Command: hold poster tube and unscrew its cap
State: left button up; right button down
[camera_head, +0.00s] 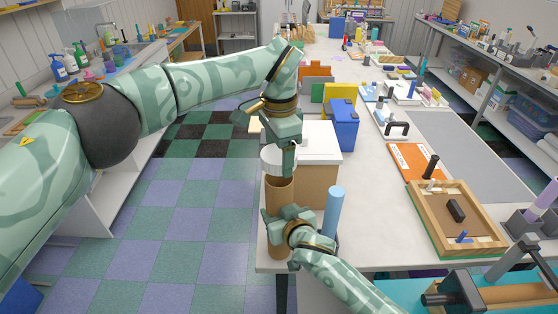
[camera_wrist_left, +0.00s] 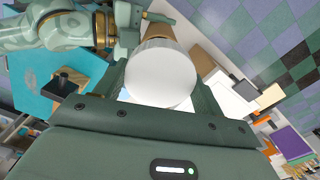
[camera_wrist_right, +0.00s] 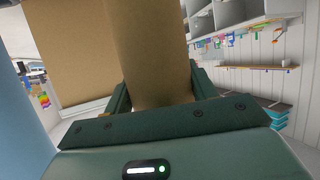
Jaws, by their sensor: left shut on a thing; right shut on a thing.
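The poster tube (camera_head: 279,192) is a brown cardboard cylinder standing upright at the table's near left edge. A white cap (camera_head: 271,160) sits on its top end. My left gripper (camera_head: 287,160) comes down from above and is shut on the cap, whose round white top (camera_wrist_left: 160,75) fills the space between the fingers in the left wrist view. My right gripper (camera_head: 282,219) is shut on the tube's lower part. In the right wrist view the brown tube wall (camera_wrist_right: 152,50) stands between its fingers. The tube's far side is hidden.
A tan box with a white lid (camera_head: 318,145) stands right behind the tube. A light blue cylinder (camera_head: 334,210) stands close to its right. A blue box (camera_head: 343,125) is farther back. A wooden tray (camera_head: 418,205) lies to the right. Open floor lies left of the table.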

jog(key=shift+c, duration=2)
grip_release()
jog(key=shift+s, duration=0.1)
